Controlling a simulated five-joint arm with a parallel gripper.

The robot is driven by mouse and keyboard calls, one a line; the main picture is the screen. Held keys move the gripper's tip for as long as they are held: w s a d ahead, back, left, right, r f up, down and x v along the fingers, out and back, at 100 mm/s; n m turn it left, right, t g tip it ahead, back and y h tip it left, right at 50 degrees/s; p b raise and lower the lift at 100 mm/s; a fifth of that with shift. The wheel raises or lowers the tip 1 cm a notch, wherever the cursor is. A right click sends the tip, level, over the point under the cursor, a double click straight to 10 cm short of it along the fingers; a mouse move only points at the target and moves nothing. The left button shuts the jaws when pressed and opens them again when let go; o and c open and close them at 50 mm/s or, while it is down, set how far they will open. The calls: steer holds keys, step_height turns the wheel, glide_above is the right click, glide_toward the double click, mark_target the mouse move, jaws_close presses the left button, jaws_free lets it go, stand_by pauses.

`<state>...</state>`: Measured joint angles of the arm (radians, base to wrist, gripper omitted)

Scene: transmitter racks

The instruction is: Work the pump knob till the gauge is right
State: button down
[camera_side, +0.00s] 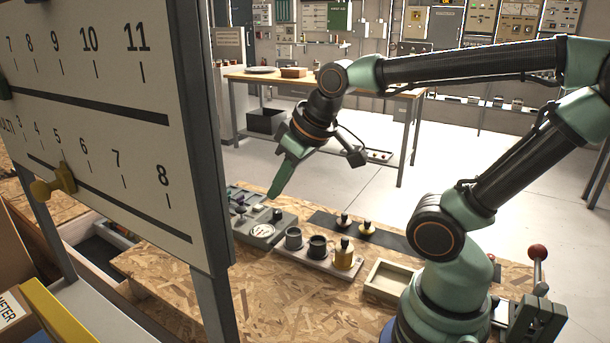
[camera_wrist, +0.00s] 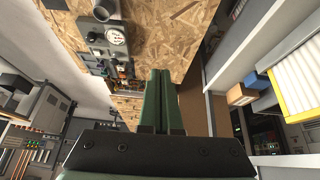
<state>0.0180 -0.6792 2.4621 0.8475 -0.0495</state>
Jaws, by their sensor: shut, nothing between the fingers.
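A round white gauge (camera_side: 262,231) sits on a grey panel (camera_side: 252,241) on the chipboard bench. The gauge also shows in the wrist view (camera_wrist: 116,37), upper left; its needle is too small to read. Small knobs and fittings stand on the panel around it; I cannot tell which is the pump knob. My gripper (camera_side: 273,194) is shut and empty, pointing down above the panel, apart from it. In the wrist view its green fingers (camera_wrist: 160,72) lie together over the bench, to the right of and below the gauge.
A tray (camera_side: 320,263) with dark cups and a brass piece stands right of the panel. A shallow wooden tray (camera_side: 385,278) is further right. A large scale board (camera_side: 110,100) stands close at the left. A wooden table (camera_side: 300,80) is behind.

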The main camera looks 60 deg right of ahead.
steer(key=w+d+f+n+t+h, duration=0.15)
steer(key=w+d, duration=0.45)
steer(key=w, duration=0.7)
steer(key=n+t, duration=0.2)
steer(key=n, duration=0.2)
glide_above(244, 209)
step_height(244, 209, down, 6)
steer(key=shift+f+m+g+h, duration=0.2)
steer(key=shift+m+g+h, duration=0.05)
steer(key=shift+h, duration=0.2)
steer(key=shift+f, duration=4.4)
steer(key=shift+s+f, duration=0.1)
steer(key=shift+f, duration=0.3)
